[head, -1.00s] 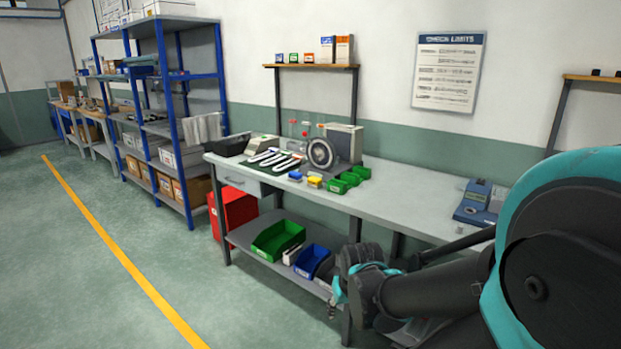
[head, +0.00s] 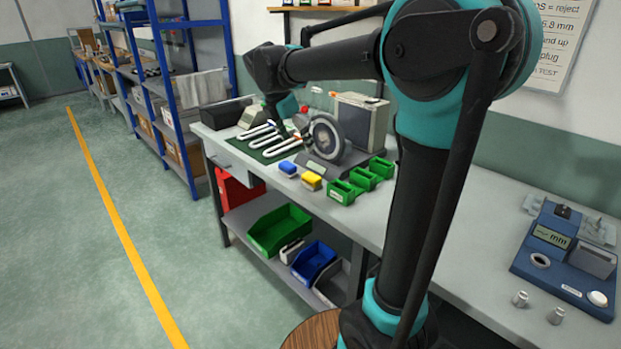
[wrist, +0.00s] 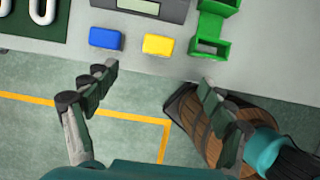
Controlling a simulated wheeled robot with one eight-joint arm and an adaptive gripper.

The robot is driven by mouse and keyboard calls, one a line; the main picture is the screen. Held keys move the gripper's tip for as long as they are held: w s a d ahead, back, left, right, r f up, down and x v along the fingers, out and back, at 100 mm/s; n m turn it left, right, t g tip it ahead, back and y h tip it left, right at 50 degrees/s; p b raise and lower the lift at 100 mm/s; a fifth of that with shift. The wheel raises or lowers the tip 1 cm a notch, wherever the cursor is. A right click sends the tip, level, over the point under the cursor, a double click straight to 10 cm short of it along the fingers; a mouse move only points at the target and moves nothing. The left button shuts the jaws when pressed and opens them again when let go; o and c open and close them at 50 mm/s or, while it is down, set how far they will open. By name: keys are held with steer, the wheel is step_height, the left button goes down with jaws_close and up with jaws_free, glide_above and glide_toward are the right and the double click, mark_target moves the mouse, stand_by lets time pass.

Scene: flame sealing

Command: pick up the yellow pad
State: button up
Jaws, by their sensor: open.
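The yellow pad (head: 311,180) lies near the front edge of the workbench, between a blue pad (head: 288,168) and the green bins. In the wrist view the yellow pad (wrist: 158,44) shows at the upper middle, with the blue pad (wrist: 105,38) to its left. My gripper (wrist: 152,88) is open and empty, with its fingers spread apart. In that picture its fingertips lie below the yellow pad, over the floor in front of the bench edge. In the head view the gripper's fingers are hard to make out near the white tubes.
Green bins (head: 361,180) stand right of the yellow pad. A grey device with a dial (head: 326,140) stands behind it. White tubes on a green mat (head: 262,140) lie to the left. A blue gauge (head: 566,258) sits on the right of the bench (head: 470,215).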

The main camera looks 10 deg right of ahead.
mark_target(311, 176)
steer(key=x, duration=1.7)
steer(key=shift+w, duration=0.2)
steer(key=c, duration=1.2)
steer(key=shift+r, duration=0.15)
steer(key=shift+c, duration=0.2)
step_height(311, 176, up, 20)
